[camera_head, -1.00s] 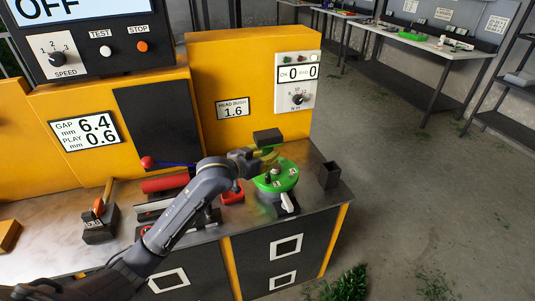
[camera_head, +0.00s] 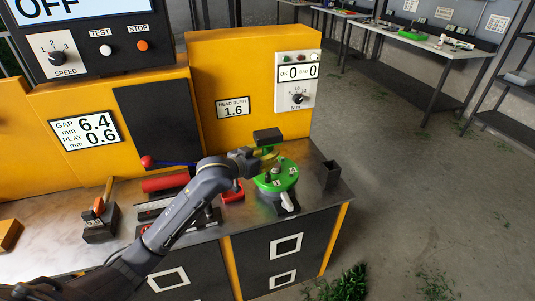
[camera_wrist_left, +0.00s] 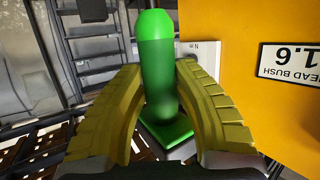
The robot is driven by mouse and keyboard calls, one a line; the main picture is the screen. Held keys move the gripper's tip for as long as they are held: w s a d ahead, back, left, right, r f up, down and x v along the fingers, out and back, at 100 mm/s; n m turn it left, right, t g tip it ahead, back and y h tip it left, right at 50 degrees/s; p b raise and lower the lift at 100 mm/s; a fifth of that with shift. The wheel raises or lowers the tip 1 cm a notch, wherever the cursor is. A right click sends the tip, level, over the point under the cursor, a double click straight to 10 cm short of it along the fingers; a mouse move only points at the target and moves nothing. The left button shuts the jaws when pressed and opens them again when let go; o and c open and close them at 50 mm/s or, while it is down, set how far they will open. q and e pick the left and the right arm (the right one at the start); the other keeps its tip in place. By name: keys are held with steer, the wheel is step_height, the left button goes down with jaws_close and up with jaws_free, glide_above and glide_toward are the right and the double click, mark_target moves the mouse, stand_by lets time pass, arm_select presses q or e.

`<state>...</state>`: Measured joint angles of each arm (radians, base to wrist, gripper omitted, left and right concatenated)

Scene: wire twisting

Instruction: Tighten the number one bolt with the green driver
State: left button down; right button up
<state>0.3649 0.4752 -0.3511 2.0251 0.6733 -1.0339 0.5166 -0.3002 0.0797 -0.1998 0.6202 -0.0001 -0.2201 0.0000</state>
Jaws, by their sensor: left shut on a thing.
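The green driver (camera_wrist_left: 157,70) fills the middle of the left wrist view, between the yellow fingers of my left gripper (camera_wrist_left: 160,95). My left gripper (camera_head: 268,156) is shut on it. In the head view only a small part of the driver (camera_head: 266,149) shows, under a dark block. The green round plate (camera_head: 272,184) with small bolts and white labels sits on a dark base just below the gripper. The labels are too small to read, so I cannot tell which bolt is number one. The driver's tip is hidden. My right gripper is not in view.
A dark block (camera_head: 268,136) juts from the yellow housing (camera_head: 210,70) just above the gripper. A dark open box (camera_head: 330,174) stands right of the plate, near the bench edge. A red tray (camera_head: 232,192) lies left of the plate. The reading panel (camera_head: 297,80) shows zeros.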

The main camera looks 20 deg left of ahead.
mark_target(268, 141)
arm_select(q)
steer(key=shift+f, duration=0.1)
steer(key=shift+r, duration=2.55)
